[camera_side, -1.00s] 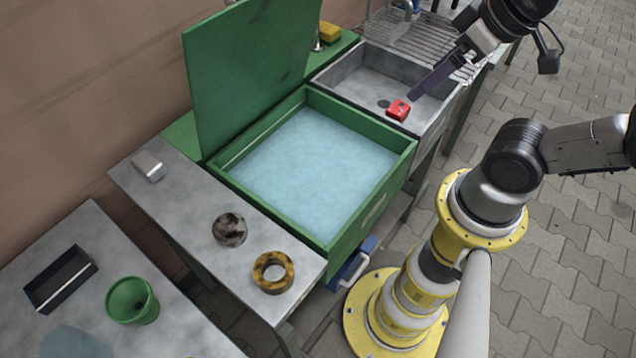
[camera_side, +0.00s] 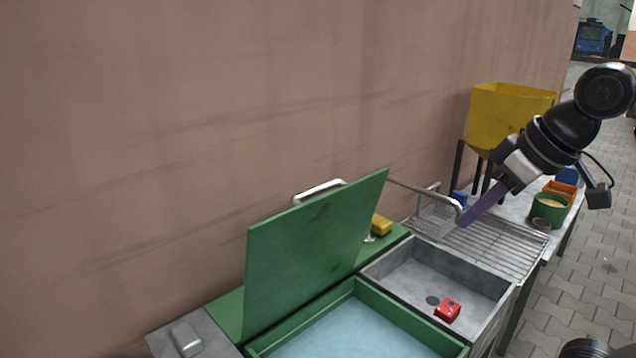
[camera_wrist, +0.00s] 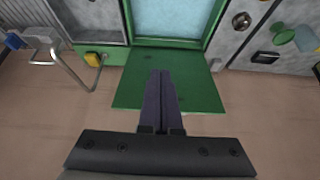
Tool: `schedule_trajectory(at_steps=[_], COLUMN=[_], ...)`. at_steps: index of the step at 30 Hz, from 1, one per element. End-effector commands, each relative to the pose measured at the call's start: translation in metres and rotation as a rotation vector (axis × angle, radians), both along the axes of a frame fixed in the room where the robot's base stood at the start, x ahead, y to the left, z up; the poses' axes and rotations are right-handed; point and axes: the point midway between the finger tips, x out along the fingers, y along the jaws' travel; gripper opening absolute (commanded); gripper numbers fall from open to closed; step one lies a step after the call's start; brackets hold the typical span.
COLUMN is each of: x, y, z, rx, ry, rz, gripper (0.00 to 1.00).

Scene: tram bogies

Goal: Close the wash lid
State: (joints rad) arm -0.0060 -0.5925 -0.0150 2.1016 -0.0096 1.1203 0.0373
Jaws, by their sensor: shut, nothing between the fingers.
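The green wash lid (camera_side: 312,255) stands open and steep on the green wash tank (camera_side: 405,322), with pale blue water (camera_side: 350,335) showing below it. In the wrist view the lid (camera_wrist: 203,92) lies behind my fingers, with the tank's water (camera_wrist: 168,18) beyond it. My gripper (camera_side: 462,226) is shut and empty. In the side view it is right of the lid and apart from it, raised and seen against the wire rack. In the wrist view my shut gripper (camera_wrist: 160,73) overlaps the lid; contact cannot be told there.
A metal sink (camera_side: 410,283) holding a red block (camera_side: 447,310) adjoins the tank. A tap (camera_side: 430,192), a yellow sponge (camera_side: 381,225) and a wire rack (camera_side: 500,248) are near the wall (camera_side: 200,130). A yellow hopper (camera_side: 505,115) stands at the back right.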

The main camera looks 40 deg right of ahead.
Motion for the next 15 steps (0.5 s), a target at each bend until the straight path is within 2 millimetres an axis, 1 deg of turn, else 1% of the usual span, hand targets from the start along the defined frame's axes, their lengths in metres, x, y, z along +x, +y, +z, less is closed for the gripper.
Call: schedule_trajectory(at_steps=[1, 3, 5, 6, 8, 9, 11, 12, 14, 15], x=[0.017, 0.038, 0.058, 0.071, 0.093, 0.107, 0.13, 0.145, 0.169, 0.185], y=[0.0, 0.001, 0.002, 0.003, 0.004, 0.005, 0.006, 0.007, 0.01, 0.011], z=[0.019, 0.043, 0.061, 0.071, 0.086, 0.094, 0.105, 0.111, 0.116, 0.118], rx=[0.0, 0.001, 0.001, 0.001, 0.002, 0.002, 0.002, 0.002, 0.003, 0.002], ry=[-0.001, -0.003, -0.003, -0.001, 0.002, 0.003, 0.007, 0.009, 0.015, 0.019], rz=[-0.001, -0.002, -0.004, -0.004, -0.006, -0.006, -0.007, -0.007, -0.006, -0.005], gripper=[0.0, 0.0, 0.0, 0.0, 0.0, 0.0, 0.0, 0.0, 0.0, 0.0])
